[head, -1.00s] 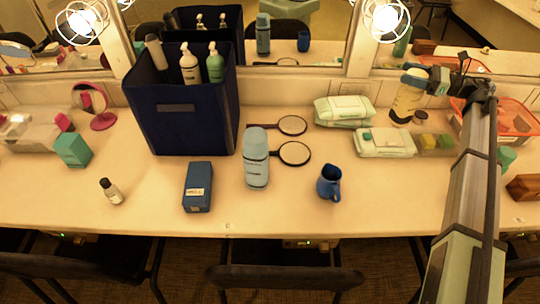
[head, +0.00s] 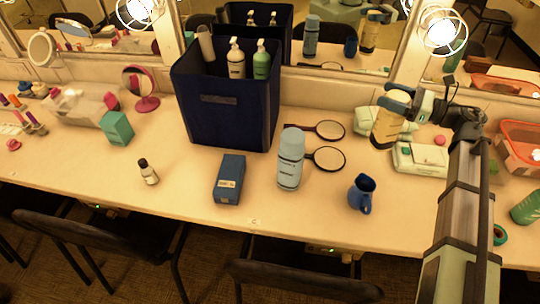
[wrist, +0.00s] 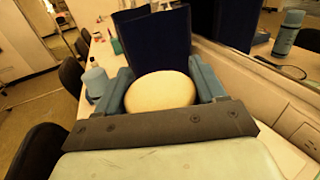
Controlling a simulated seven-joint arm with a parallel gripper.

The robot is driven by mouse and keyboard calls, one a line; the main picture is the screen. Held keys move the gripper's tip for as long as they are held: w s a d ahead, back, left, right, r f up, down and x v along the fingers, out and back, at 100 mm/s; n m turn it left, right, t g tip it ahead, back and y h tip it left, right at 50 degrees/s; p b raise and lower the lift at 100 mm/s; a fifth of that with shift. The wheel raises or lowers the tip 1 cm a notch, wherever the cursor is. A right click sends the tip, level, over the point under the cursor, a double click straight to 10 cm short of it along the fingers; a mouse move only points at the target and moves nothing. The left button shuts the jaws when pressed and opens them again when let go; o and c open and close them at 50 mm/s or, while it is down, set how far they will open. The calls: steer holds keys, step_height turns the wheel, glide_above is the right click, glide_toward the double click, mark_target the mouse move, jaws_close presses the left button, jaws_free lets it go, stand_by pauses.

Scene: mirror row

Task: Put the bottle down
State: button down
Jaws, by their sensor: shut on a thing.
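The bottle (head: 387,125) is yellowish with a dark label and a broad cream lid. In the head view it is a little tilted, in front of the rear pack of wipes. My gripper (head: 409,101) is shut on it near the top, reaching in from the right. In the wrist view the round cream lid (wrist: 160,92) sits between the blue-grey fingers (wrist: 162,85) and hides the body below. The bottle seems held above the counter; its base overlaps the wipes, so I cannot tell the exact gap.
Wipes packs (head: 419,159) lie under and right of the bottle. Left stand a light-blue can (head: 290,160), two hand mirrors (head: 327,159), a blue jug (head: 362,194) and a navy bin (head: 230,125). An orange-rimmed basket (head: 519,148) is right. Bare counter (head: 320,205) lies between can and jug.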

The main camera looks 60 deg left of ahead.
mark_target(387, 127)
steer(key=shift+s+d+m+t, duration=0.15)
steer(key=shift+s+t, duration=0.05)
steer(key=shift+s, duration=0.3)
steer(key=shift+s+d+m+t, duration=0.15)
steer(key=shift+s+t, duration=0.05)
steer(key=shift+s, duration=0.25)
steer(key=shift+s+d+f+m+t+y, duration=0.1)
steer(key=shift+s+d+m+t+y, duration=0.1)
steer(key=shift+d+m+t+y, duration=0.3)
steer(key=shift+s+d+f+m+t+y, duration=0.15)
steer(key=shift+m+t, duration=0.15)
steer(key=shift+t, duration=0.4)
steer(key=shift+w+m+t, duration=0.5)
steer(key=shift+m+t, duration=0.1)
steer(key=shift+t, duration=0.1)
steer(key=shift+w+a+r+m+t+y, duration=0.15)
steer(key=shift+w+m+t, duration=0.25)
steer(key=shift+w+t, duration=0.3)
steer(key=shift+w+m+t+y, duration=0.1)
steer(key=shift+w+m+t, duration=0.3)
steer(key=shift+w+t, duration=0.25)
steer(key=shift+f, duration=5.15)
steer(key=shift+c, duration=0.5)
jaws_free()
